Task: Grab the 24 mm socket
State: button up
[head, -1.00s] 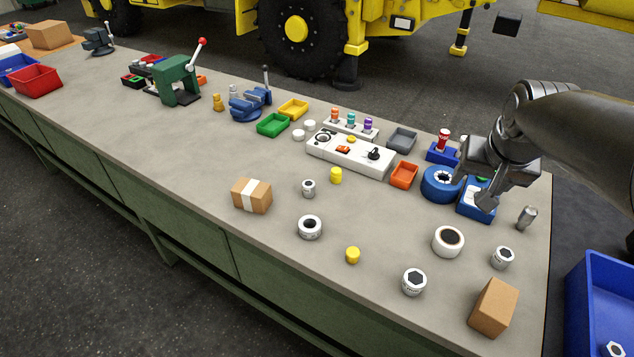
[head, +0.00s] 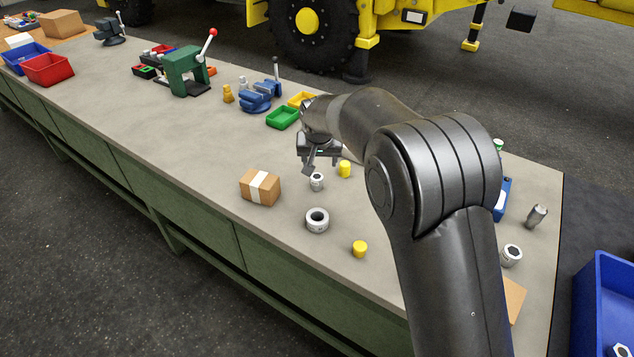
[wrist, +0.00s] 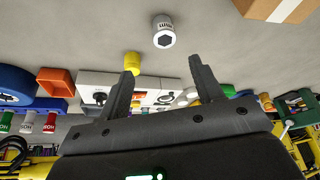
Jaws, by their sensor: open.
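Several white-and-grey sockets stand on the bench. A small socket (head: 316,182) stands just right of the cardboard box, and in the wrist view the socket (wrist: 163,32) shows a dark hex opening and a printed label too small to read surely. A wider socket (head: 317,220) is nearer the front edge, and another socket (head: 512,254) is at the right. I cannot tell by marking which is 24 mm. My gripper (head: 322,168) is open and empty close to the small socket; in the wrist view the socket lies beyond the fingertips (wrist: 161,67), between their lines.
A taped cardboard box (head: 260,187) stands left of the small socket. Yellow cylinders (head: 345,169) (head: 360,249) are nearby. A green tray (head: 282,118) and blue vise (head: 260,97) stand farther back. My arm hides the bench's right-middle part. The left front bench is clear.

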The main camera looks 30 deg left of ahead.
send_over(317, 177)
jog(key=s, duration=0.1)
jog(key=f, duration=0.5)
jog(key=shift+s+d, duration=0.2)
jog(key=shift+d, duration=0.2)
jog(key=shift+x, duration=3.05)
jog(key=shift+s, duration=0.1)
jog(key=shift+c, duration=0.2)
jog(key=c, duration=1.1)
jog(key=shift+r, duration=0.15)
